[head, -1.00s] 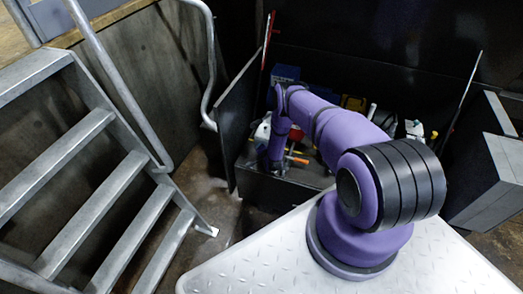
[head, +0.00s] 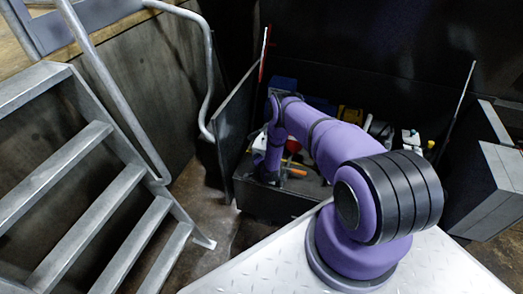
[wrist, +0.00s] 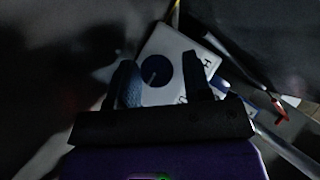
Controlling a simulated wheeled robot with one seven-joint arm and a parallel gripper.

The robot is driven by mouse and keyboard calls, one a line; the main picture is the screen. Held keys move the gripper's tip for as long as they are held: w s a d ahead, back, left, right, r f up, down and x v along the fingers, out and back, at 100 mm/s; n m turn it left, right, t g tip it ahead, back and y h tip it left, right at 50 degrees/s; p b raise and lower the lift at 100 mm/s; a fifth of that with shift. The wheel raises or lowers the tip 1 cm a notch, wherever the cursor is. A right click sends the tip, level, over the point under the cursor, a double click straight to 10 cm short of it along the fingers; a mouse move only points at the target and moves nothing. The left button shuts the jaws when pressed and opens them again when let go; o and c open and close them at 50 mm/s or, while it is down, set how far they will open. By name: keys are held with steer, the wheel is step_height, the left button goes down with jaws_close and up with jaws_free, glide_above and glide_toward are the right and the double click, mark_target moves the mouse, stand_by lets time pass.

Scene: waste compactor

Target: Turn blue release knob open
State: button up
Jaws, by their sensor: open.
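The blue knob (wrist: 156,71) is a round dark-blue disc with a pale mark across it. It sits on a light panel (wrist: 182,50) in the dim wrist view. My gripper (wrist: 160,76) is open, with one dark finger on each side of the knob in this view. I cannot tell whether the fingers touch it or how far off it is. In the head view my gripper end reaches down into the dark compactor bay (head: 275,203) at its left part. The knob is hidden there.
Stairs with metal rails (head: 105,190) stand at left. An upright dark panel (head: 236,133) borders the bay's left side. An orange-handled item (head: 296,173), a red item (head: 293,146) and a yellow item (head: 350,114) crowd around my arm. A grey box (head: 485,195) stands at right.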

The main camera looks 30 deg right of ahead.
steer(key=n+g+h, duration=0.2)
steer(key=g, duration=0.1)
steer(key=shift+g, duration=0.4)
steer(key=shift+w+a+n+g+h, duration=0.1)
steer(key=shift+n+g+h, duration=0.3)
steer(key=shift+n+g, duration=0.2)
steer(key=shift+w+a+n+g+h, duration=0.1)
steer(key=shift+n+g+h, duration=0.35)
steer(key=shift+g, duration=0.25)
